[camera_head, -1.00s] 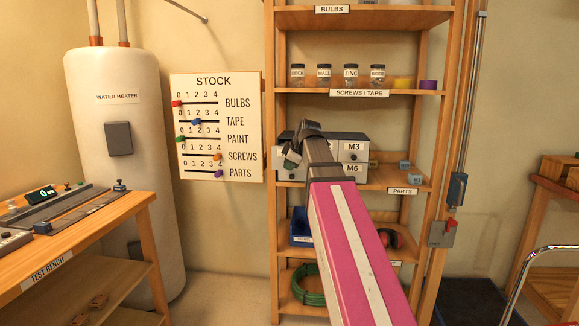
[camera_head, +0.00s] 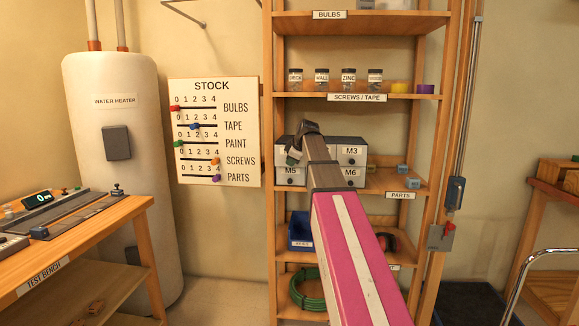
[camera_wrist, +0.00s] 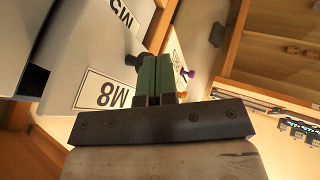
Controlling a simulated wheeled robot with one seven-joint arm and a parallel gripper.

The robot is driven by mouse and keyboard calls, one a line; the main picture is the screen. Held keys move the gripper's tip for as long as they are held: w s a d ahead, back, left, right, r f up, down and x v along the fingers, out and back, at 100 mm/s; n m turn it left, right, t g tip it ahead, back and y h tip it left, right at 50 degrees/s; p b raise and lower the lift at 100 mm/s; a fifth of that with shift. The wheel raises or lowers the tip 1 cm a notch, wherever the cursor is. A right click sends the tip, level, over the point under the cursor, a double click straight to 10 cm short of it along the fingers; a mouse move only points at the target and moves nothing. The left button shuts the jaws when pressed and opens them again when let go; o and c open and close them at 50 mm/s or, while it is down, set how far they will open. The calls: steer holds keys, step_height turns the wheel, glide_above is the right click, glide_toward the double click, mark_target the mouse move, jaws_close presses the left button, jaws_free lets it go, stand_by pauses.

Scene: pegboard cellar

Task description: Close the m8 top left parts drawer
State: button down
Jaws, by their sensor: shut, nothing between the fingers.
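The grey parts-drawer cabinet (camera_head: 340,137) stands on the shelf in the head view, with labels M3, M5 and M6 readable. Its top left drawer is mostly hidden there behind my gripper (camera_head: 294,155). In the wrist view the pale M8 drawer front (camera_wrist: 104,92) shows close up, and the M5 drawer label (camera_wrist: 122,12) shows beyond it. My gripper, with green fingers (camera_wrist: 156,66), is shut and empty close to the M8 front, beside a dark knob. I cannot tell whether the fingers touch the front or whether the drawer is fully flush.
Shelf uprights (camera_head: 269,230) flank the cabinet. A blue bin (camera_head: 300,236) stands below. The stock board (camera_head: 215,135) hangs close on the left.

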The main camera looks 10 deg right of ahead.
steer(key=w, duration=0.2)
steer(key=w+d, duration=0.1)
steer(key=w, duration=0.1)
steer(key=shift+d, duration=0.2)
